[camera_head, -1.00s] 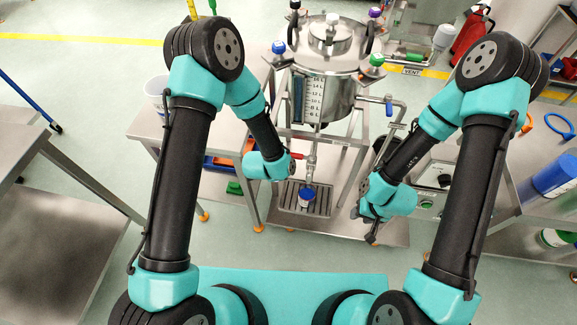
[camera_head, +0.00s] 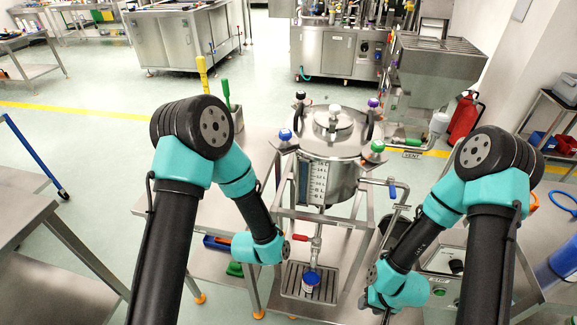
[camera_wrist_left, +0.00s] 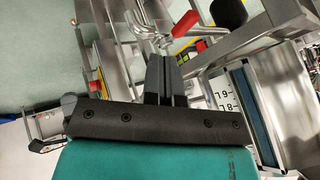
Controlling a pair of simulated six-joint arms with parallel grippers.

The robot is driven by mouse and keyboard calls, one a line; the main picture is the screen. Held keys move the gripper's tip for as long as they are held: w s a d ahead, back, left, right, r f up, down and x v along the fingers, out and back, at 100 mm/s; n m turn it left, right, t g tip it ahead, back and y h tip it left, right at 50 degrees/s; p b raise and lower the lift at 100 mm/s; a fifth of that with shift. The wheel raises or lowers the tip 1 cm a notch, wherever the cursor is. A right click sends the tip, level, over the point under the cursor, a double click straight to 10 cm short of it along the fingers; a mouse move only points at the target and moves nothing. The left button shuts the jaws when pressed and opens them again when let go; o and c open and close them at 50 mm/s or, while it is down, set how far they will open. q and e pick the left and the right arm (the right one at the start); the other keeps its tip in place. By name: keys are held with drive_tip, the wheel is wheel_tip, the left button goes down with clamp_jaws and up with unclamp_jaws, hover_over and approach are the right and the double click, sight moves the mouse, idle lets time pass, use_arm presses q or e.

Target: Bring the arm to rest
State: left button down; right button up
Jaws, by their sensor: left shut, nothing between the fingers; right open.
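My left gripper (camera_head: 286,249) hangs beside the tank's red-handled outlet valve (camera_head: 301,238), its fingers barely visible from the head. In the left wrist view its two dark fingers (camera_wrist_left: 166,78) are together with nothing between them. The red valve handle (camera_wrist_left: 188,23) shows just beyond the fingertips; I cannot tell whether they touch. My right gripper (camera_head: 372,303) is low at the right of the drip tray, apart from it. It is open, and nothing shows in it, though its fingers are partly hidden.
A steel tank (camera_head: 330,178) with coloured knobs stands on a frame ahead. A control box (camera_head: 440,262) is at the right. Side tables flank my arms.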

use_arm(q)
drive_tip(key=s+a+f+n+g, duration=0.2)
drive_tip(key=s+a+f+n, duration=0.1)
drive_tip(key=s+a+n, duration=0.4)
drive_tip(key=s+a+f+n+g+y, duration=0.1)
drive_tip(key=s+a+f+n+g, duration=0.1)
drive_tip(key=s+a+n, duration=0.5)
drive_tip(key=a+f+n, duration=0.1)
drive_tip(key=a+n, duration=0.1)
drive_tip(key=n, duration=0.3)
drive_tip(key=shift+g, duration=0.4)
idle(0.5)
